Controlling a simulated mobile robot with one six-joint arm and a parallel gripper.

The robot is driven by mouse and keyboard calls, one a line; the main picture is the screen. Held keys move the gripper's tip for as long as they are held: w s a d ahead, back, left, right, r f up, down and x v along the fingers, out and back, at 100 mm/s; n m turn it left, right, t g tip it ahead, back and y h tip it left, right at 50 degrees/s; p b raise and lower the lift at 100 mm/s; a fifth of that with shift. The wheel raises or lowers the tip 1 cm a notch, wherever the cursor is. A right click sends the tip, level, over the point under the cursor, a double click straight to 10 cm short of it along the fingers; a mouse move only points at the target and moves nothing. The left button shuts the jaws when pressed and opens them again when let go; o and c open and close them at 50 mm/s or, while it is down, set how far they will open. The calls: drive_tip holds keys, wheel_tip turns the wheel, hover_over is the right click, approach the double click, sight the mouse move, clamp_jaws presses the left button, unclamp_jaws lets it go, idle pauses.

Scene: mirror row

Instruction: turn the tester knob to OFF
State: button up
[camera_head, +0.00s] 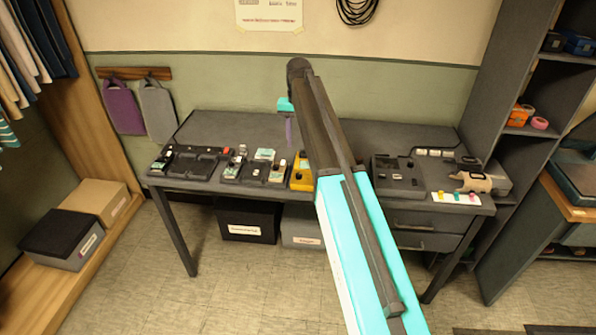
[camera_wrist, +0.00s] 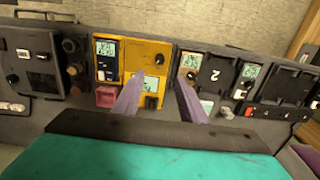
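A yellow unit, which looks like the tester, (camera_head: 299,185) stands on the grey bench, partly hidden by my arm in the head view. In the wrist view the yellow unit (camera_wrist: 146,50) has a dark round knob (camera_wrist: 159,58), a small display (camera_wrist: 151,84) and another dark part below it. The knob's setting and any OFF mark are too small to read. My gripper (camera_wrist: 158,97) has its two purple fingers apart with nothing between them. The fingers overlap the unit's lower right part in the wrist view.
A black tray-like unit (camera_head: 196,162) lies at the bench's left. A grey device (camera_head: 398,173) and a card with coloured pieces (camera_head: 458,198) are at the right. The bench's back strip looks clear.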

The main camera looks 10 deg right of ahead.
sight(298, 174)
drive_tip(key=shift+f, duration=0.1)
drive_tip(key=shift+f+p, duration=1.8)
drive_tip(key=shift+f, duration=5)
drive_tip(key=shift+c, duration=0.2)
clamp_jaws()
